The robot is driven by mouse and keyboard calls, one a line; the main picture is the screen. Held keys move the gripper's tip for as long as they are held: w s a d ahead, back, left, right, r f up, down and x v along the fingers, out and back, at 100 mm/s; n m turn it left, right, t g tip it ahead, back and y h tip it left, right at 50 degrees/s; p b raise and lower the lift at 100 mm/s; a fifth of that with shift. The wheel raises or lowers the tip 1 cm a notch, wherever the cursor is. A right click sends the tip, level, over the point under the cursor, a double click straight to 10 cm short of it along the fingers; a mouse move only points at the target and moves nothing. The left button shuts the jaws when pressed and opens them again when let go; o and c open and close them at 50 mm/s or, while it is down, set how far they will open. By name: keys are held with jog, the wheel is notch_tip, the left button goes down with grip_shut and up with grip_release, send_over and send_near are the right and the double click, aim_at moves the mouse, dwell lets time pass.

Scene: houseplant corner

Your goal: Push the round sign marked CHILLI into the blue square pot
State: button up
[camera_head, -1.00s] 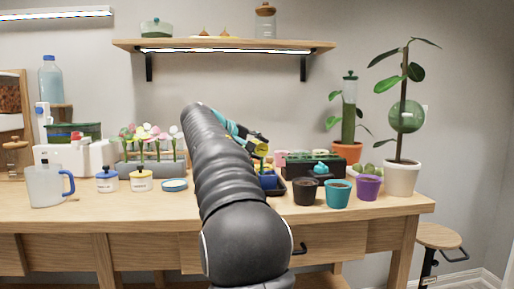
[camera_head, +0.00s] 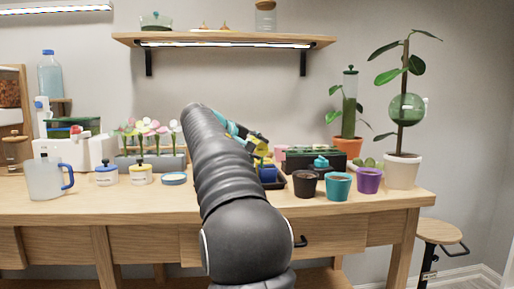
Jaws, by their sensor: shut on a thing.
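The blue square pot (camera_head: 267,174) stands on the table in a dark tray, just right of my arm, which covers part of it. My gripper (camera_head: 260,147), teal, black and yellow, points down right over the pot. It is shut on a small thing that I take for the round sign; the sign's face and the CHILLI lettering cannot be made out. A small yellowish patch shows between gripper and pot. I cannot tell whether the sign's stem touches the soil.
A dark brown pot (camera_head: 305,184), a teal pot (camera_head: 338,186) and a purple pot (camera_head: 369,180) stand to the right. A dark planter box (camera_head: 313,160) is behind. Flowers (camera_head: 150,130) and jars stand left. The shelf (camera_head: 225,40) hangs above.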

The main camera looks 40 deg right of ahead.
dwell(0.3)
jog(key=o, duration=0.8)
jog(key=o, duration=0.4)
jog(key=shift+r+p, duration=1.75)
jog(key=shift+r, duration=1.75)
